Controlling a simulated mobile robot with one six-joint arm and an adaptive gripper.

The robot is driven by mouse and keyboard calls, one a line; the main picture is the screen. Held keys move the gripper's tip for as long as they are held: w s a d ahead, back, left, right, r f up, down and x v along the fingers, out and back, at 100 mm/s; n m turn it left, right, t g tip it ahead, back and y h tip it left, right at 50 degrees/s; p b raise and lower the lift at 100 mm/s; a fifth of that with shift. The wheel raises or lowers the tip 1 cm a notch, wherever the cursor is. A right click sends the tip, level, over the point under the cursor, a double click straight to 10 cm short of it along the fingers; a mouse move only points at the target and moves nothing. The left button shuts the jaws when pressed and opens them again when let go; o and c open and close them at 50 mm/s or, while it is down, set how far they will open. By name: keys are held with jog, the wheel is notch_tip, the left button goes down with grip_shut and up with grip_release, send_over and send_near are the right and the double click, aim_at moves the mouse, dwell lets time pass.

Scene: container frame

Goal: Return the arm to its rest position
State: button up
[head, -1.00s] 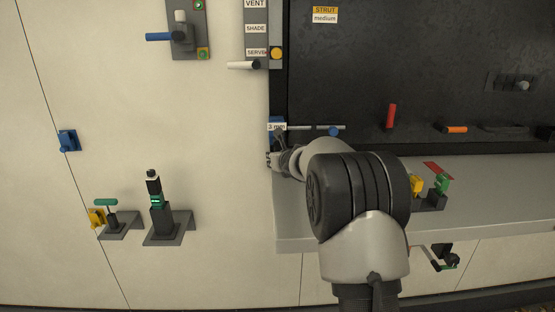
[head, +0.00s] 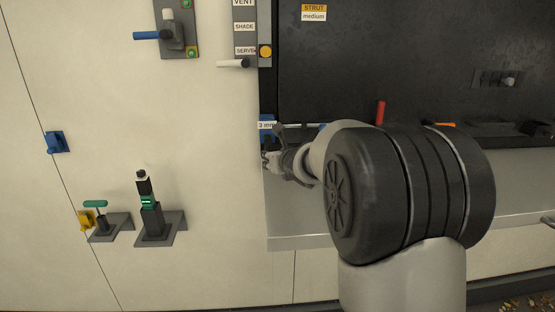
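My arm shows in the head view, rising from the bottom right and reaching left over the grey shelf (head: 300,228). My gripper (head: 270,160) is at the far end of the arm, close to the shelf's left end and just below the "3 mm" label (head: 266,125). It is small and partly hidden by my wrist, so I cannot tell whether its fingers are open or shut. I see nothing clearly held in it.
Left of the shelf, a black and green tool (head: 150,205) and a green-handled tool (head: 98,215) stand on wall brackets. A blue holder (head: 56,142) is on the wall. A red handle (head: 381,112) stands behind my arm. The pale wall between is clear.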

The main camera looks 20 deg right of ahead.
jog(key=shift+v, duration=0.75)
jog(key=s+a+r+m+g+h, duration=0.1)
jog(key=s+a+m+g, duration=0.15)
jog(key=s+m, duration=0.55)
jog(key=s+a+r+m+g+h, duration=0.1)
jog(key=s+a+m, duration=0.2)
jog(key=s+m, duration=0.55)
jog(key=s+a+f+m+g+y, duration=0.1)
jog(key=s+a+f+m, duration=0.2)
jog(key=s+m, duration=0.3)
jog(key=s+a+f+m+g+y, duration=0.1)
jog(key=s+a+m, duration=0.4)
jog(key=s, duration=0.6)
jog(key=s+a+f+m+g+y, duration=0.2)
jog(key=s+a+f+m+g, duration=0.1)
jog(key=s+m, duration=0.4)
notch_tip(320, 180, down, 3)
jog(key=shift+s+a+r, duration=0.2)
jog(key=shift+s+a, duration=0.65)
jog(key=shift+s, duration=0.3)
